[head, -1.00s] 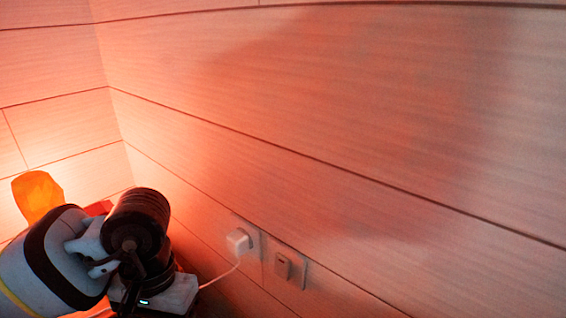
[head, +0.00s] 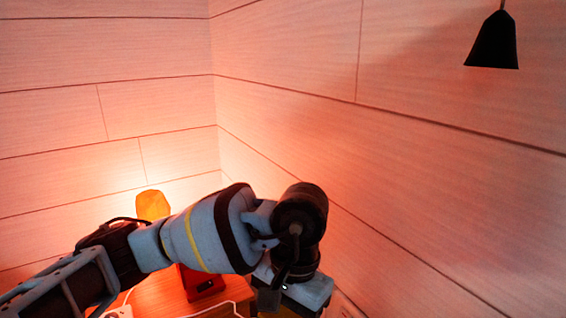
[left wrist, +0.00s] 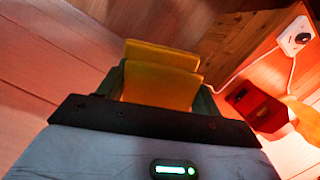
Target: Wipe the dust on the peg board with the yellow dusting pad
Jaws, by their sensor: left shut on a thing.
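My left gripper (left wrist: 161,90) is shut on the yellow dusting pad (left wrist: 160,62), which stands out between its fingers in the left wrist view. In the head view my left arm reaches in from the left, with its wrist near the bottom centre, close to the right-hand wall. The left gripper's fingers and most of the pad are hidden below the wrist or cut off there. The peg board and any dust on it are not visible in either view. My right gripper is not in view.
A wooden surface (head: 157,291) in the corner bears a red box (head: 203,284). A glowing orange lamp (head: 153,205) stands behind my arm. A white power strip (left wrist: 296,36) with a cable lies nearby.

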